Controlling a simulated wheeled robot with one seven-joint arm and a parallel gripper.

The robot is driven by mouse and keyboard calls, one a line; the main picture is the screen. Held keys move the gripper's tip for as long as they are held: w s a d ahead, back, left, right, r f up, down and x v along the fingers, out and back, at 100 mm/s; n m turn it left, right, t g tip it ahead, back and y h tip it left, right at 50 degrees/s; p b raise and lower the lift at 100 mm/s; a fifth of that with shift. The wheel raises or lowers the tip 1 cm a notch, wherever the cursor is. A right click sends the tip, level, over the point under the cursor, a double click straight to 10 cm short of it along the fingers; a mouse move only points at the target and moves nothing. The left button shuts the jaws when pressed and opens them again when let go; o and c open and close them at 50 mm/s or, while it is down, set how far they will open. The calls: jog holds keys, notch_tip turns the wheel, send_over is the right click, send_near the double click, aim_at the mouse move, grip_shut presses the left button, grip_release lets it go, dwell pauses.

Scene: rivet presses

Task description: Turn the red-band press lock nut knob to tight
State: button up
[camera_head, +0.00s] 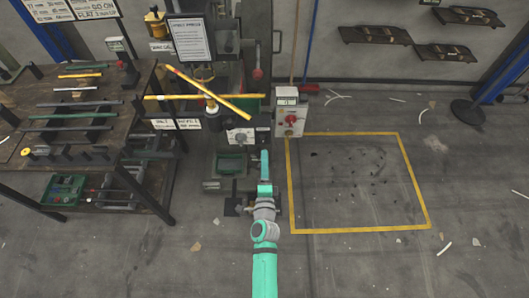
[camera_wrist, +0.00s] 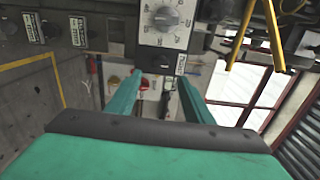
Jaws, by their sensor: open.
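A press (camera_head: 228,100) stands at the back centre. Its white panel carries a dark round knob (camera_head: 241,137) with markings around it. In the wrist view a dark knob (camera_wrist: 166,16) on a white dial plate (camera_wrist: 183,35) shows at the top, between and beyond my fingertips. I cannot read its markings or make out a red band, so I cannot tell if this is the lock nut knob. My gripper (camera_head: 264,154) is right of and below the panel in the head view. In the wrist view my gripper (camera_wrist: 160,77) is open and empty, apart from the plate.
A control box (camera_head: 290,121) with a red button stands right of the press. A cluttered workbench (camera_head: 130,115) is at left.

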jog(key=shift+s, duration=1.45)
jog(key=s+n+g, duration=0.1)
jog(key=s+n, duration=0.8)
jog(key=s, duration=1.2)
jog(key=s+r+n, duration=0.4)
jog(key=s, duration=0.3)
jog(key=s+r+n+g, duration=0.1)
jog(key=s+r+n, duration=0.4)
jog(key=s, duration=0.3)
jog(key=shift+s+a+r+g, duration=0.2)
jog(key=shift+s+r+g, duration=0.05)
jog(key=shift+s+g, duration=0.05)
jog(key=c, duration=0.3)
jog(key=shift+c, duration=0.5)
